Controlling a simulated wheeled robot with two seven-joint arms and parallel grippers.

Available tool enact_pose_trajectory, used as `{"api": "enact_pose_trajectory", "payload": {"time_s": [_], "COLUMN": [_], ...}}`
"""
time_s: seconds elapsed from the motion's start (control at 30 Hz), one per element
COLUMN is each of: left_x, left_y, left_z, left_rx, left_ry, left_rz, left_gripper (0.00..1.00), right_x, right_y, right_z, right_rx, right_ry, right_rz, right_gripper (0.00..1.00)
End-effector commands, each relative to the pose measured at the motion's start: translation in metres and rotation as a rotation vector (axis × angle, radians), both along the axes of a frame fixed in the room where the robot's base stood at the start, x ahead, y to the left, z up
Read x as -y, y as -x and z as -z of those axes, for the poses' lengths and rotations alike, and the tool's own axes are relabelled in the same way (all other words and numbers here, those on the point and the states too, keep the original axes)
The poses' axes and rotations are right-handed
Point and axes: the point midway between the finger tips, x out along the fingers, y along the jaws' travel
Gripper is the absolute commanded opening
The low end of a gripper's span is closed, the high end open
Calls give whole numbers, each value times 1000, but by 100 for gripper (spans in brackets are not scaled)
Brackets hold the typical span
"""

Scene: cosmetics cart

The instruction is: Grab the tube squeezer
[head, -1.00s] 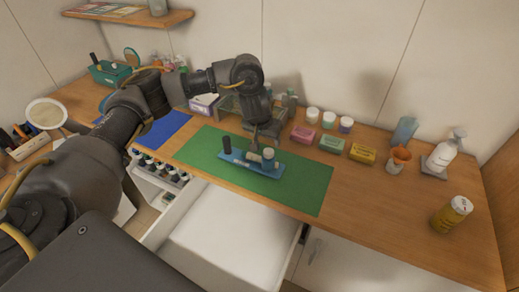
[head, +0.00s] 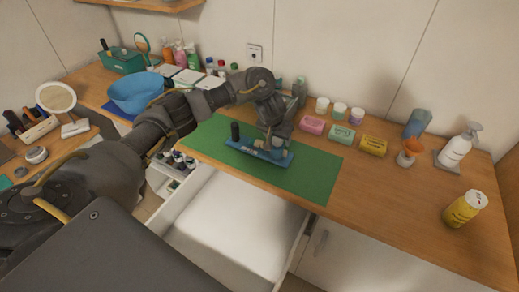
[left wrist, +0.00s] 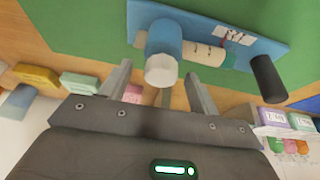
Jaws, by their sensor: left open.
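A blue board (head: 245,148) lies on the green mat (head: 310,181); it looks like the tube squeezer. It carries an upright black post (head: 235,131) at its left end and a cream labelled roller or tube. In the left wrist view, the board (left wrist: 268,45) shows with the black post (left wrist: 268,78), the cream piece (left wrist: 204,53) and a blue cylinder with a white end (left wrist: 162,55). My left gripper (head: 268,142) is over the board's right part. Its open fingers (left wrist: 160,88) lie either side of the white end; contact cannot be told. My right gripper is out of view.
Behind the mat stand soap boxes in pink (head: 312,125), green (head: 341,135) and yellow (head: 373,146), with several white-lidded jars. A yellow can (head: 465,209) and a pump bottle (head: 459,148) stand right. An open white drawer (head: 235,222) is in front. The right counter is mostly clear.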

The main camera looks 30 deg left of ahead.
Motion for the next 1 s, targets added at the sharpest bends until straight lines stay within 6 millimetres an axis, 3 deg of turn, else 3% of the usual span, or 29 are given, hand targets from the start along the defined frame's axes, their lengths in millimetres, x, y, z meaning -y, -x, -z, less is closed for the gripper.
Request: {"api": "enact_pose_trajectory", "payload": {"time_s": [0.13,0.4,0.87,1.0], "left_x": [-1,-1,-1,-1], "left_y": [-6,-7,-7,-7], "left_z": [12,14,14,13], "left_rx": [0,2,2,3], "left_ry": [-3,-2,-2,-2], "left_rz": [-1,0,0,0], "left_gripper": [61,60,0,0], "right_x": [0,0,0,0], "right_y": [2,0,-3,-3], "right_z": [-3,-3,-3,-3], "right_rx": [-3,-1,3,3], "right_ry": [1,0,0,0], "right_rz": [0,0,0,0], "right_gripper": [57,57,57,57]}}
